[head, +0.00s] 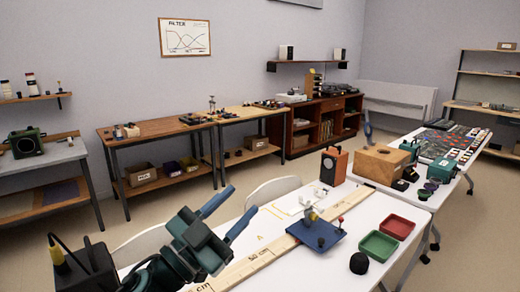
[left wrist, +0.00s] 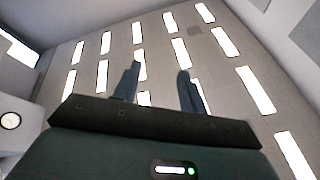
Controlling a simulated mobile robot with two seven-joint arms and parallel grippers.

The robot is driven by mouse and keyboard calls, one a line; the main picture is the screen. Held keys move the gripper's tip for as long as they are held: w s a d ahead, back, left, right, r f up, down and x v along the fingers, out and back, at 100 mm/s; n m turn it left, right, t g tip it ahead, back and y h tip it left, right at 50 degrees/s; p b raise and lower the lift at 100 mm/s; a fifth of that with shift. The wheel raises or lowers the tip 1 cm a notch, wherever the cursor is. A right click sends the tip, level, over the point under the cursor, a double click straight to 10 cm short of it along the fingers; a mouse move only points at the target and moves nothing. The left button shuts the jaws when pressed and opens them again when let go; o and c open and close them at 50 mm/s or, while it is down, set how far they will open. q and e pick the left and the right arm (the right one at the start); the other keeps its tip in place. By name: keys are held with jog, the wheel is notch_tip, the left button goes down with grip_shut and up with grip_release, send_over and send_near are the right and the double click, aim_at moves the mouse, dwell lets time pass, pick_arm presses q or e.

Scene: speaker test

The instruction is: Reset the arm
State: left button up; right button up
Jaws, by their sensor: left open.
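My left arm comes in from the lower left of the head view. Its left gripper (head: 229,212) is raised over the near left part of the white table (head: 345,208), fingers spread apart with nothing between them. In the left wrist view the two fingers of the left gripper (left wrist: 158,70) point toward a ceiling with bright light panels (left wrist: 204,12), and the gap between them is empty. My right gripper does not show in either view.
A long ruler (head: 255,262) and a blue plate (head: 316,236) with a small device lie on the table.

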pick_arm(q)
jog(key=s+a+f+n+g+y, duration=0.1)
jog(key=s+a+f+n+y, duration=0.1)
jog(key=a+f+n+y, duration=0.55)
jog(key=s+a+f+n+y, duration=0.3)
jog(key=a+f+n+y, duration=0.15)
jog(key=f+y, duration=0.45)
jog(key=s+a+f+g, duration=0.2)
jog(key=s+f+g, duration=0.5)
jog(key=s, duration=0.4)
jog(key=s+a+f+g, duration=0.2)
jog(key=s+f+g, duration=0.2)
jog(key=s+f, duration=0.55)
jog(key=w+d+f+t+h, duration=0.1)
jog(key=w+d+f+t, duration=0.1)
jog(key=w, duration=0.1)
jog(key=shift+w+d+f+t+h, duration=0.15)
jog(key=shift+w+f+t+h, duration=0.05)
jog(key=shift+t+h, duration=0.15)
jog(key=w+d+f+t, duration=0.1)
jog(key=w+d+f+t+h, duration=0.1)
jog(key=d+f+t, duration=0.1)
jog(key=shift+f, duration=0.1)
jog(key=shift+d+f+t+h, duration=0.15)
jog(key=shift+d+t+h, duration=0.25)
jog(key=shift+t, duration=0.25)
jog(key=shift+s, duration=0.1)
